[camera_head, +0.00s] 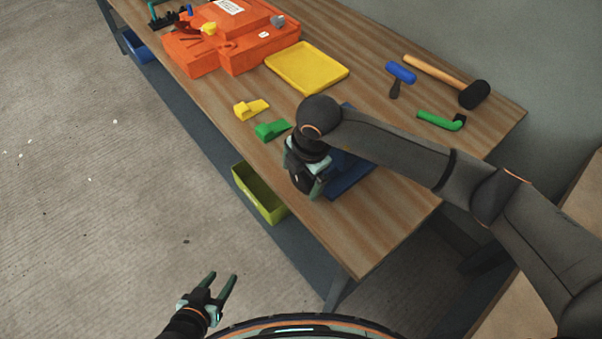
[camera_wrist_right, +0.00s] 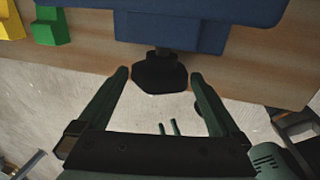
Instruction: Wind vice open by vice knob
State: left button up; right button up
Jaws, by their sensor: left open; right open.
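The blue vice (camera_head: 352,182) stands at the front edge of the bench, partly hidden behind my right arm. Its blue body (camera_wrist_right: 200,32) spans the top of the right wrist view. The dark vice knob (camera_wrist_right: 160,70) sticks out from it, past the bench edge. My right gripper (camera_wrist_right: 159,80) is open, with one fingertip on either side of the knob and a visible gap on both sides. In the head view the knob is hidden by my right wrist. My left gripper (camera_head: 225,284) is open and empty above the floor, away from the bench.
On the bench lie a yellow tray (camera_head: 307,67), an orange mould (camera_head: 220,40), a yellow wedge (camera_head: 251,109), a green wedge (camera_head: 271,130), a blue-headed tool (camera_head: 400,73), a mallet (camera_head: 474,94) and a green-handled tool (camera_head: 440,121). A yellow-green bin (camera_head: 258,192) sits below the bench edge.

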jog(key=c, duration=1.2)
jog(key=shift+o, duration=0.2)
jog(key=shift+w+a+g+h, duration=0.2)
jog(key=shift+g+h, duration=0.3)
jog(key=shift+g, duration=0.2)
jog(key=shift+w+f+g+h+b, duration=0.1)
jog(key=shift+w+g+h+b, duration=0.05)
jog(key=shift+g+h+b, duration=0.6)
jog(key=shift+w+a+f+g+h+b, duration=0.15)
jog(key=shift+g+h+b, duration=0.3)
jog(key=shift+g+b, duration=0.6)
jog(key=shift+g+h+b, duration=0.3)
jog(key=shift+b, duration=0.65)
jog(key=shift+r, duration=0.2)
